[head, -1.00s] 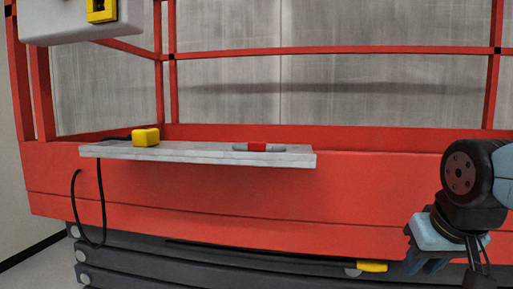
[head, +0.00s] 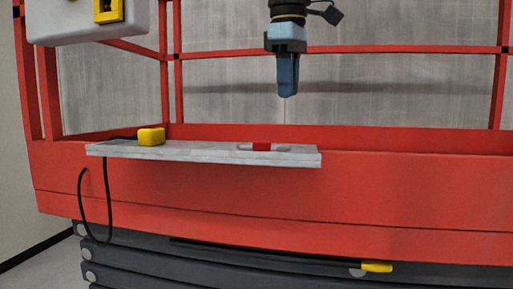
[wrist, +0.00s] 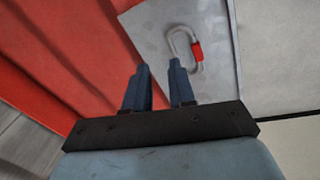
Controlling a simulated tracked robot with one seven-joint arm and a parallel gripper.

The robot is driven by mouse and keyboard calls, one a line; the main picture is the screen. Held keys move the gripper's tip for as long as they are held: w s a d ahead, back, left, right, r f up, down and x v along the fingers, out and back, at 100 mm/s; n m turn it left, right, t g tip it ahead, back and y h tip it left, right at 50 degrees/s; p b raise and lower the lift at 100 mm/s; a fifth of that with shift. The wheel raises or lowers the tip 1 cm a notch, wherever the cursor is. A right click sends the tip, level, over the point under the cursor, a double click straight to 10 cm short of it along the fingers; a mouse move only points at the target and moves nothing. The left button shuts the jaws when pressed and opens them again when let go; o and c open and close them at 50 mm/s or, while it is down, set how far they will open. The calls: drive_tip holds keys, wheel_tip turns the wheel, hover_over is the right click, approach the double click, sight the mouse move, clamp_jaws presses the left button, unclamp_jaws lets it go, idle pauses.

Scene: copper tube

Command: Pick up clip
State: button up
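The clip (head: 262,147) is a grey metal loop with a red sleeve. It lies flat near the right end of a grey shelf (head: 200,152) fixed to the red rail structure. In the wrist view the clip (wrist: 197,51) lies on the shelf beyond my fingertips, slightly to the right. My gripper (head: 287,93) points down above the shelf, a little right of the clip and clear of it. In the wrist view my gripper (wrist: 158,66) shows its two blue fingers apart with nothing between them.
A yellow block (head: 151,137) with a black cable sits at the shelf's left. A grey box (head: 85,22) with a yellow part hangs at the upper left. Red rails (head: 340,50) run behind my gripper. A yellow-handled item (head: 376,267) is low at the right.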

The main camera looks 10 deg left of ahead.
drive_tip(key=a+r+n, duration=0.2)
drive_tip(key=a+r, duration=0.1)
drive_tip(key=a, duration=0.2)
hover_over(255, 145)
drive_tip(key=w+d, duration=0.1)
drive_tip(key=w, duration=0.3)
drive_tip(key=shift+g, duration=0.3)
wheel_tip(255, 145, down, 8)
drive_tip(key=shift+d+f, duration=0.1)
drive_tip(key=shift+w+a+f, duration=0.15)
drive_tip(key=shift+w+f, duration=0.05)
drive_tip(key=shift+f, duration=1.15)
drive_tip(key=shift+w+a+f, duration=0.1)
drive_tip(key=shift+w+f, duration=0.1)
drive_tip(key=shift+f, duration=1.1)
clamp_jaws()
